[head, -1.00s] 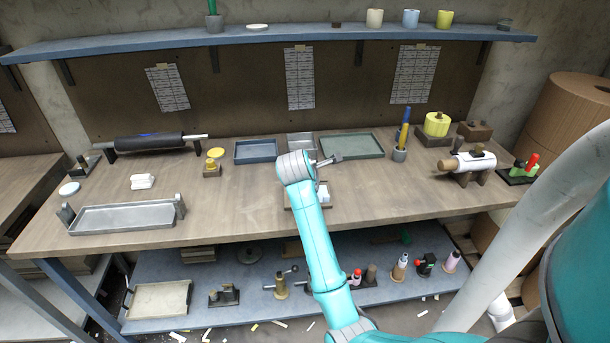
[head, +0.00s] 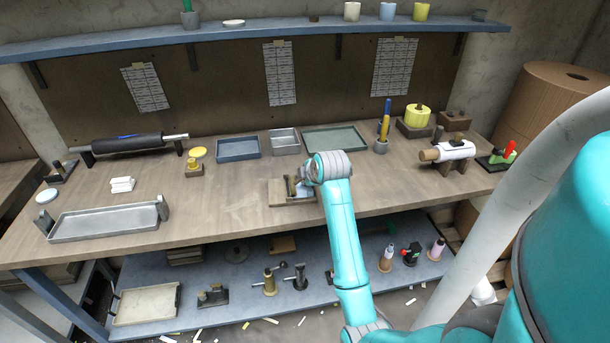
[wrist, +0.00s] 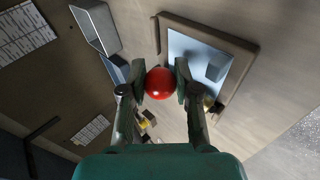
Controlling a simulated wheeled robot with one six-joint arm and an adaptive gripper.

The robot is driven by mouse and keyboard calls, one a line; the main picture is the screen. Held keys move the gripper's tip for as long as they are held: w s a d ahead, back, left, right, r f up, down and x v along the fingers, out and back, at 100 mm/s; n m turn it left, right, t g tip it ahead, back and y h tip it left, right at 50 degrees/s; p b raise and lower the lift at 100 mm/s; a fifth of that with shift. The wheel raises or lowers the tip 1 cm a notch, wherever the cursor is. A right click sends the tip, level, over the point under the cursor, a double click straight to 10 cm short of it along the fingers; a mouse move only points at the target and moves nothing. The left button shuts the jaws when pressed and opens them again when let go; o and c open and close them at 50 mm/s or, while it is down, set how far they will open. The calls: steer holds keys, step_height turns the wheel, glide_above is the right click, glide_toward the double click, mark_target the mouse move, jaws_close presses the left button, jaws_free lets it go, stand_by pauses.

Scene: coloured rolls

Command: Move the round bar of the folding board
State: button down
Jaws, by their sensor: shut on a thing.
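The folding board (head: 277,192) is a low brown wooden piece near the middle of the bench; my wrist partly hides it in the head view. In the wrist view its brown frame (wrist: 241,62) surrounds a pale blue sheet with a small grey block (wrist: 216,67) on it. My gripper (wrist: 160,81) is shut on a red round end (wrist: 160,84), held between both fingertips. I see this piece only end-on; I take it for the round bar, but its length is hidden. The board shows beyond the fingers, to the right. I cannot tell whether the bar touches it.
A blue tray (head: 238,149), a small grey tray (head: 285,141) and a green tray (head: 336,139) stand behind the board. A yellow-topped stand (head: 195,163) is left of it, and a pen cup (head: 381,145) is at right.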

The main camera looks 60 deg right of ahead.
steer(key=shift+f, duration=0.1)
steer(key=c, duration=0.8)
jaws_free()
steer(key=v, duration=1.2)
